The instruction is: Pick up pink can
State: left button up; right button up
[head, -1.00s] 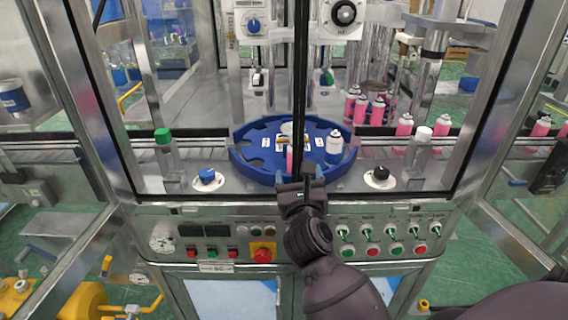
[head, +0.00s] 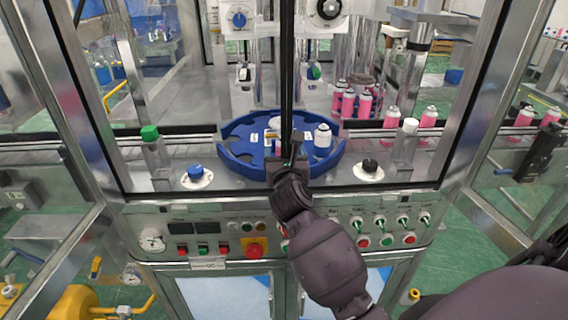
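A blue round turntable (head: 238,166) with notches in its rim sits behind the front frame of the machine. A small strip of pink, perhaps a pink can (head: 278,150), shows on its near side, largely hidden by my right gripper and the dark vertical door edge. My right gripper (head: 287,160) is at the near rim of the turntable, right at that pink strip. Its fingers are too hidden to tell open from shut. A white-and-blue can (head: 322,140) stands in the turntable to the right. My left gripper is not in view.
Several pink cans (head: 347,104) stand behind the turntable to the right, with more along the conveyor (head: 428,117). A green-capped post (head: 151,148) and a white-capped post (head: 408,140) flank it. Blue (head: 196,173) and black (head: 369,167) buttons sit in front. The dark door edge (head: 287,60) crosses the middle.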

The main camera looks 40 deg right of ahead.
jog(key=shift+x, duration=1.05)
jog(key=shift+w, duration=0.1)
jog(key=c, duration=1)
jog(key=shift+r, duration=0.1)
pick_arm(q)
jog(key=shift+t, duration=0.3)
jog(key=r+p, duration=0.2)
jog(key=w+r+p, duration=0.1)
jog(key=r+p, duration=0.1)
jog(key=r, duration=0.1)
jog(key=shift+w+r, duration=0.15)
pick_arm(e)
notch_tip(320, 180, up, 20)
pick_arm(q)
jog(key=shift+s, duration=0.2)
